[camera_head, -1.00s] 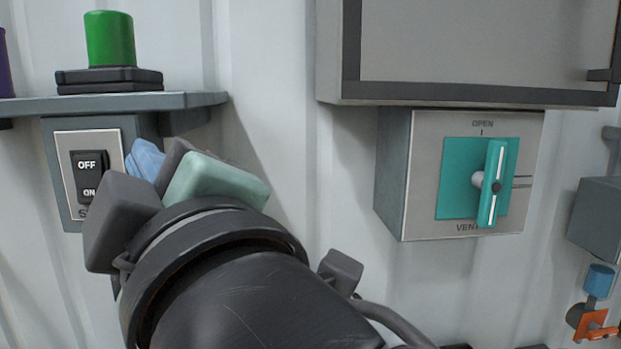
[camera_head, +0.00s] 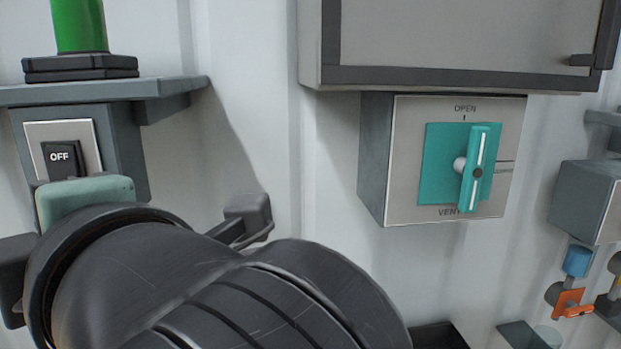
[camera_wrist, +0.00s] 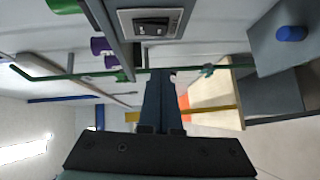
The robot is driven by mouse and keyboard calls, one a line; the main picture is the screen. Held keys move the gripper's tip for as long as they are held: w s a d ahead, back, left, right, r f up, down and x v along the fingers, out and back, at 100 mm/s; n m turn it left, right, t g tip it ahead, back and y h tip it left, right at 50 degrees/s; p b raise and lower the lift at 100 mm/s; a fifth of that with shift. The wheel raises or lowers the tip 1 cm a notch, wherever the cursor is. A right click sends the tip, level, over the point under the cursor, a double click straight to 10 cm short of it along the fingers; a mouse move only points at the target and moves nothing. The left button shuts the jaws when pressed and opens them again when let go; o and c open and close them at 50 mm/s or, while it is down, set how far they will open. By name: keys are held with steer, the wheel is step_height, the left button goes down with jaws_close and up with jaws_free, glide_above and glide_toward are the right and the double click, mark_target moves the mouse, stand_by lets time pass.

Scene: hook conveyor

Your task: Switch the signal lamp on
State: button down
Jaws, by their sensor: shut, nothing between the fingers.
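A green signal lamp (camera_head: 79,26) stands on a black base on the shelf at the upper left; I cannot tell whether it is lit. Below the shelf is a grey switch box with a black rocker switch (camera_head: 62,158). Its OFF label shows, and its lower part is hidden behind my arm. In the wrist view the switch (camera_wrist: 152,25) is at the top, and part of the green lamp (camera_wrist: 65,5) is at the upper left. My gripper (camera_wrist: 160,74) is shut and empty, its tips below the switch in that picture, apart from it. My arm hides the fingers in the head view.
The shelf (camera_head: 110,91) juts out above the switch. To the right is a vent box with a teal handle (camera_head: 476,168), under a large grey cabinet (camera_head: 460,45). Purple objects (camera_wrist: 101,46) show near the shelf in the wrist view. Bare wall lies between the switch and vent boxes.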

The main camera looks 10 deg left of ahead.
mark_target(64, 171)
steer(key=w+a+f+p, duration=0.1)
steer(key=w+a+p, duration=0.3)
steer(key=w+a, duration=0.3)
steer(key=shift+w+f+p, duration=0.2)
steer(key=shift+w+p, duration=0.15)
steer(key=b, duration=0.3)
steer(key=shift+w+a+f+n+y, duration=0.15)
steer(key=shift+w+n+y, duration=0.15)
